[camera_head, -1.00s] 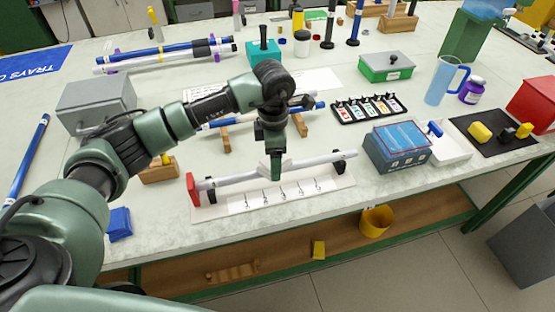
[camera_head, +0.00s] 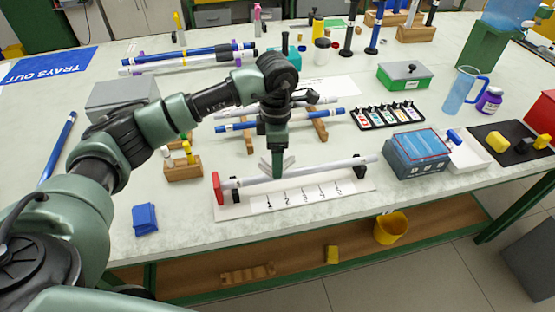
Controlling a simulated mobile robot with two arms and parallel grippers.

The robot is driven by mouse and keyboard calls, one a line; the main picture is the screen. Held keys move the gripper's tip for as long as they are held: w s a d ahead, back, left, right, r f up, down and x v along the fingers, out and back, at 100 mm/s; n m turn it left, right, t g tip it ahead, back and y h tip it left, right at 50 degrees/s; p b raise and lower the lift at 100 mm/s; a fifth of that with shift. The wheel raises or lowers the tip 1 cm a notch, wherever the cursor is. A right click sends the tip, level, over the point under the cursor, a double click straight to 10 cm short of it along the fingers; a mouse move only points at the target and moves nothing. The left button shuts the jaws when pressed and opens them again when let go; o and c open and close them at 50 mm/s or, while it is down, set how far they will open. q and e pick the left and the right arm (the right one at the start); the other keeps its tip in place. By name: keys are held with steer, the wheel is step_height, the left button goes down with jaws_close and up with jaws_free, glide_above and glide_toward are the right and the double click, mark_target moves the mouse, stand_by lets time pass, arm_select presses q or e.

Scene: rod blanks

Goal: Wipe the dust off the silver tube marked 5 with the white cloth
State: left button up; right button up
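A silver tube (camera_head: 325,171) lies lengthwise across the black supports of a white board, beside a red end stop. Numbers are printed on the board, but I cannot read a 5 on the tube itself. My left gripper (camera_head: 277,168) points down over the tube's left half, its fingers apart. The fingertips are at or just behind the tube; I cannot tell if they touch it. No white cloth can be made out for certain. Another silver tube (camera_head: 140,69) lies in the back rack. My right gripper is not in view.
The white board (camera_head: 230,211) lies near the table's front edge. Wooden blocks (camera_head: 184,170) and a blue folded item (camera_head: 145,219) are to its left. A blue-grey box (camera_head: 416,157) stands to its right. A blue tube (camera_head: 235,126) lies behind my gripper.

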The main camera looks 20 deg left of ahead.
arm_select(q)
step_height(320, 180, up, 4)
steer(key=shift+a+f+p, duration=0.15)
steer(key=shift+f+p, duration=0.1)
steer(key=shift+p, duration=0.55)
steer(key=shift+r, duration=0.5)
